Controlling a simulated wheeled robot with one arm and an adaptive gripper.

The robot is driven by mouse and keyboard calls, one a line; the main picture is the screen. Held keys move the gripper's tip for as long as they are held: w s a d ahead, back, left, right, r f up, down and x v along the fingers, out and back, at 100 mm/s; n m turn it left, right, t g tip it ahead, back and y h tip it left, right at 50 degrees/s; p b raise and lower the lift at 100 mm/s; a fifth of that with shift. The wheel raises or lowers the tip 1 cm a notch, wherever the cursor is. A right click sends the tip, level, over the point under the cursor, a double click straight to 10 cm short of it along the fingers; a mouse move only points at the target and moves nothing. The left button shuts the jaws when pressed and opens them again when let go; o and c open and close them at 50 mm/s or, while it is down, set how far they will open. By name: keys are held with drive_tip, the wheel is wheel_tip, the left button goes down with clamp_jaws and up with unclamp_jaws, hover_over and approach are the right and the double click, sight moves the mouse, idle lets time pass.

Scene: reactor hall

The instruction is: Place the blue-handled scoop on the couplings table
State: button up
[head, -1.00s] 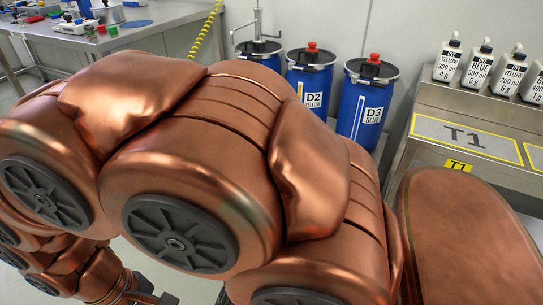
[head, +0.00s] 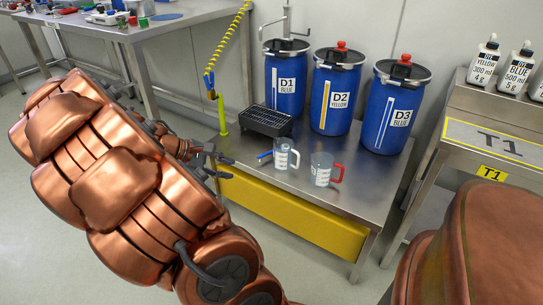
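The blue-handled scoop (head: 284,154) is a clear cup with dark markings, upright on the low steel drum table (head: 240,150), its blue handle pointing left. My gripper (head: 232,168) is just left of the handle, above the table's left edge. Its dark fingers point right and look apart, with nothing seen between them; they appear not to touch the handle. No table in view carries a readable couplings label. A steel table (head: 160,22) with small coloured parts stands at the upper left.
A red-handled cup (head: 322,169) stands right of the scoop. Behind are a black grated tray (head: 266,121) and blue drums D1 (head: 285,88), D2 (head: 333,95) and D3 (head: 391,112). A yellow-green post (head: 222,115) rises at the left. Bench T1 (head: 495,140) holds white bottles.

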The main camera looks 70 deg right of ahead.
drive_tip(key=w+d+f+n+g+h+b, duration=0.1)
drive_tip(key=d+f+n, duration=0.15)
drive_tip(key=d, duration=0.55)
drive_tip(key=w+d+f+n+h, duration=0.1)
drive_tip(key=w+d+f+h, duration=0.15)
drive_tip(key=d, duration=0.45)
drive_tip(key=n+h+b, duration=0.1)
drive_tip(key=n, duration=0.4)
approach(265, 155)
drive_tip(key=shift+s+d+f+t, duration=0.15)
drive_tip(key=shift+s+d+t, duration=0.1)
drive_tip(key=shift+d, duration=0.3)
drive_tip(key=shift+s+d+f+t, duration=0.15)
drive_tip(key=shift+s+d, duration=0.1)
drive_tip(key=shift+d, duration=0.35)
drive_tip(key=shift+s+d+f+b, duration=0.15)
drive_tip(key=shift+d+f+b, duration=0.15)
drive_tip(key=shift+d+f, duration=0.15)
drive_tip(key=b+x, duration=0.1)
drive_tip(key=x, duration=0.1)
drive_tip(key=b+x, duration=0.1)
drive_tip(key=x, duration=0.2)
drive_tip(key=shift+s+f+b, duration=0.1)
drive_tip(key=shift+s+b, duration=0.25)
drive_tip(key=shift+s+d+f, duration=0.15)
drive_tip(key=shift+s+d, duration=0.1)
drive_tip(key=shift+d, duration=0.4)
clamp_jaws()
